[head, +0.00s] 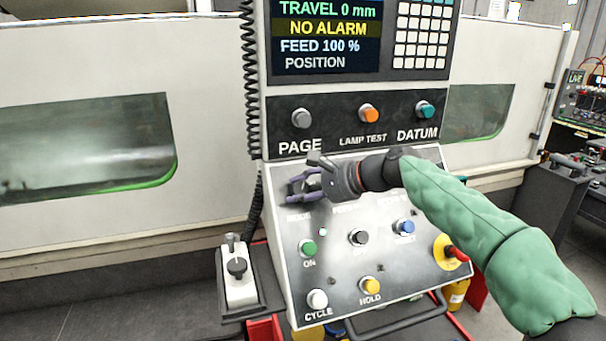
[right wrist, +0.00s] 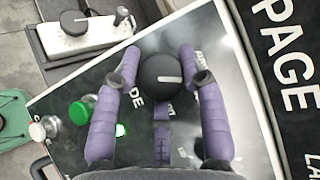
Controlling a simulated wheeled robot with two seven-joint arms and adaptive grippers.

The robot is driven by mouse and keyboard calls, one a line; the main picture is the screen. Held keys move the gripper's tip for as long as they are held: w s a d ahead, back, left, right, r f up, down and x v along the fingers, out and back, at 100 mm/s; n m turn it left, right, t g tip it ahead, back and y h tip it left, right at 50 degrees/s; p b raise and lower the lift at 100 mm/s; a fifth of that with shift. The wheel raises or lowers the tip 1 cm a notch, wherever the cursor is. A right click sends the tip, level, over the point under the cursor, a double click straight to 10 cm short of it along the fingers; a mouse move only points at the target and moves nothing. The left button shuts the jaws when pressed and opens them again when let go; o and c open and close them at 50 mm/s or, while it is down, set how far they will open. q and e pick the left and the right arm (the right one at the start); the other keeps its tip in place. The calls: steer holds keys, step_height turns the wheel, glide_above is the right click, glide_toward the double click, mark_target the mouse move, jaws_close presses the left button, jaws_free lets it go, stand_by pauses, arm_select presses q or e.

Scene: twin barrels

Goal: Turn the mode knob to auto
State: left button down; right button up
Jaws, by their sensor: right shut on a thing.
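The mode knob (right wrist: 158,82) is round and black with a white pointer line, which points to the right in the right wrist view. My right gripper (right wrist: 160,60) is shut on it, with a purple finger on each side. In the head view my right gripper (head: 303,186) is at the upper left of the sloped control panel (head: 330,255), above the partly covered MODE label. There the gripper mostly hides the knob. The position labels around the knob are too small or covered to read. My left gripper is not in view.
The PAGE button row (head: 302,118) is just above. A white box (head: 238,275) stands left of the panel.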

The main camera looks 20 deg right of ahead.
steer(key=r+n+g+h+p, duration=0.1)
steer(key=n+p, duration=0.2)
steer(key=p, duration=0.2)
steer(key=shift+r+g, duration=0.2)
steer(key=shift+g, duration=0.2)
steer(key=shift+f+n+g+p, duration=0.25)
steer(key=shift+n+g+p, duration=0.25)
steer(key=shift+n+p, duration=0.45)
steer(key=shift+f, duration=0.1)
steer(key=o, duration=1.1)
steer(key=shift+c, duration=0.2)
steer(key=shift+o, duration=0.3)
steer(key=shift+a+f, duration=0.15)
steer(key=shift+a, duration=0.05)
